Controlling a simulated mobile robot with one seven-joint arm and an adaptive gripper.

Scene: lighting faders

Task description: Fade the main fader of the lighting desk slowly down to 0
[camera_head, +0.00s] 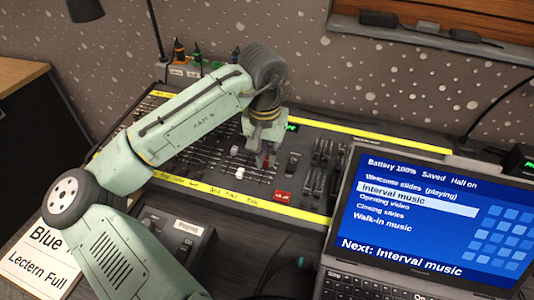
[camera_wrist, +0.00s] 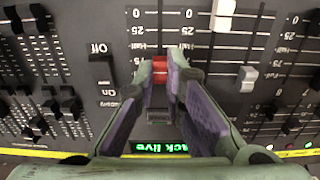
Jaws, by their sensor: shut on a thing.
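The lighting desk (camera_head: 318,150) is a dark console edged with yellow tape. My gripper (camera_head: 264,158) is over its middle, pointing down. In the wrist view, my gripper (camera_wrist: 160,72) has its two purple-padded fingers closed on a red fader cap (camera_wrist: 160,66). The cap also shows as a small red patch in the head view (camera_head: 265,161). The wrist picture is upside down. The cap sits picture-below the "Half" mark, towards the green display end (camera_wrist: 160,148). The fingers hide part of its slot and scale.
White fader caps (camera_wrist: 222,14) stand beside the held one, with another (camera_wrist: 247,79) nearby. An On/Off switch (camera_wrist: 102,70) is on the other side. A laptop (camera_head: 435,215) stands at right, and a lamp pole (camera_head: 157,40) behind.

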